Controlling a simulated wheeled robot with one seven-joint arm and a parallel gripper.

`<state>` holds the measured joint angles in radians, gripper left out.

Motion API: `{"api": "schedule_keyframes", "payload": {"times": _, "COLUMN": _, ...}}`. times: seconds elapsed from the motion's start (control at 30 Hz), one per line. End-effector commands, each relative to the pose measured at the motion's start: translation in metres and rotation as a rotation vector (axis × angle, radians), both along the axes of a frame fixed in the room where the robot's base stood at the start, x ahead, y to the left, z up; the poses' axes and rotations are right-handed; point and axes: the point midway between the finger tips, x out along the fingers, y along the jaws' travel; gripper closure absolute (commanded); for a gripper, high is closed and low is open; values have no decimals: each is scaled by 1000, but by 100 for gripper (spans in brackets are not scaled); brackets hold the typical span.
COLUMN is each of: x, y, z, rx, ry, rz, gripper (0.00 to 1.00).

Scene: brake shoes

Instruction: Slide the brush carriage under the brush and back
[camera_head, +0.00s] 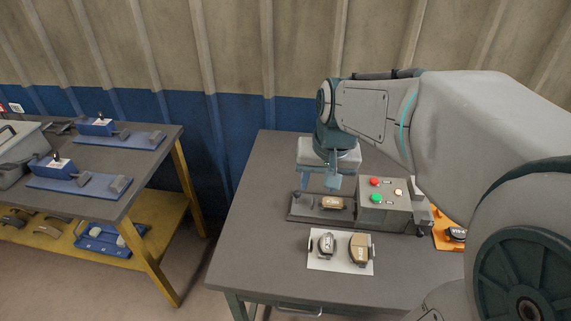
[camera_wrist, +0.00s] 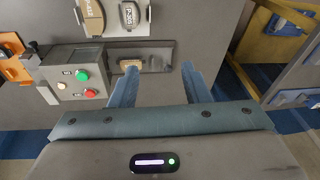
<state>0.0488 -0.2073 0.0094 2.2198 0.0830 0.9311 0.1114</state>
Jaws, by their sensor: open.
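The brush machine has a grey box (camera_head: 385,212) with red and green buttons, and a low dark track (camera_head: 305,209) running left from it. A tan block (camera_head: 333,202), apparently on the brush carriage, sits in the track close to the box's left side. It also shows in the wrist view (camera_wrist: 131,64), near one fingertip. The brush itself is hidden, and the carriage's outline is hard to make out. My gripper (camera_head: 320,182) is open above the left part of the track. In the wrist view its fingers (camera_wrist: 158,70) are spread with nothing held between them.
A white mat (camera_head: 342,267) with two brake shoes lies in front of the machine. An orange tray (camera_head: 440,238) is at the right. A second table (camera_head: 90,200) with blue fixtures stands at the left across a gap. The table's front left is clear.

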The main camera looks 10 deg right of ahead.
Motion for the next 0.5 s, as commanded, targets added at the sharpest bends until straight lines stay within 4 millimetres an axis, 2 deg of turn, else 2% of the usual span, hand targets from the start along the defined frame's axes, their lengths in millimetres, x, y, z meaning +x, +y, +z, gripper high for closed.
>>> {"api": "schedule_keyframes", "payload": {"times": 0.03, "x": 20, "y": -2, "z": -12, "rx": 16, "ry": 20, "rz": -30, "gripper": 57}}
{"api": "schedule_keyframes", "payload": {"times": 0.1, "x": 45, "y": -3, "z": -23, "rx": 40, "ry": 40, "rz": -74, "gripper": 57}}
{"api": "schedule_keyframes", "payload": {"times": 0.3, "x": 111, "y": -11, "z": -60, "rx": 102, "ry": 96, "rz": -192, "gripper": 57}}
{"api": "schedule_keyframes", "payload": {"times": 0.5, "x": 152, "y": -17, "z": -90, "rx": 143, "ry": 130, "rz": -270, "gripper": 57}}
